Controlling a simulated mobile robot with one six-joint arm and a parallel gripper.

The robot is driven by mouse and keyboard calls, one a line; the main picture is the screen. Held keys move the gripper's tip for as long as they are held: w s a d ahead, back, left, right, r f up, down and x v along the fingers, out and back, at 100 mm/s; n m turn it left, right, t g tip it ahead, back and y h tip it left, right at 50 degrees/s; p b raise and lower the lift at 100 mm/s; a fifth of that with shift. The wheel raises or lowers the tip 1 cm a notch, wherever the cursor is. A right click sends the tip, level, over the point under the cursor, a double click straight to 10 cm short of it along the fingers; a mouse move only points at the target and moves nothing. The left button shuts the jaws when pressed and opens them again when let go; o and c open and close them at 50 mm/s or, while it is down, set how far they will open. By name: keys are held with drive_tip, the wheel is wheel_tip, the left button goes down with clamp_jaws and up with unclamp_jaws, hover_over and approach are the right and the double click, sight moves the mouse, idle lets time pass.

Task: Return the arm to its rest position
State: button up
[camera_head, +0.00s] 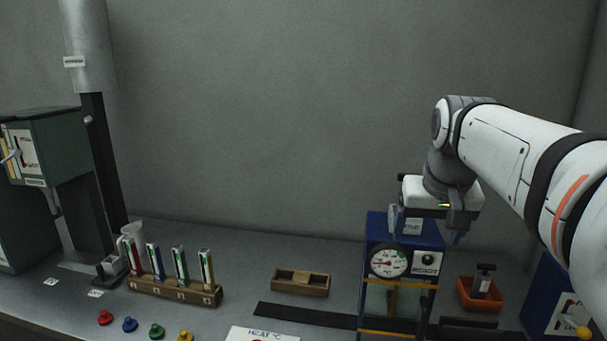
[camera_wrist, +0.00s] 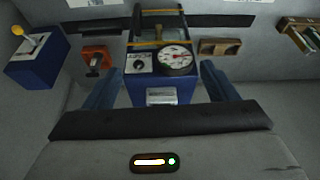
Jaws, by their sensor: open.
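My white arm (camera_head: 510,150) reaches in from the right in the head view and bends down at the wrist. My gripper (camera_head: 426,226) points down over the back of a blue machine (camera_head: 406,229) with a round dial. The jaws are apart. In the wrist view the gripper's two blue fingers (camera_wrist: 156,88) stand wide apart, with nothing held between them. The blue machine (camera_wrist: 150,89) lies beyond the fingers in that view. I cannot tell how much height separates the fingertips from the machine's top.
An orange tray (camera_head: 466,299) holding a dark-handled tool stands right of the machine. A blue lever box (camera_head: 545,300) is at the far right. A wooden box (camera_head: 300,283) and a rack of coloured tubes (camera_head: 170,290) stand left. Open bench lies behind the wooden box.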

drive_tip(key=s+a+f, duration=0.3)
drive_tip(key=s+f, duration=0.4)
drive_tip(key=f, duration=0.2)
drive_tip(key=s+a+f+n, duration=0.1)
drive_tip(key=s+a+f, duration=0.2)
drive_tip(key=s+f, duration=0.4)
wheel_tip(320, 180, down, 2)
drive_tip(key=shift+n+g+y, duration=0.3)
drive_tip(key=shift+g, duration=0.1)
drive_tip(key=shift+c, duration=0.4)
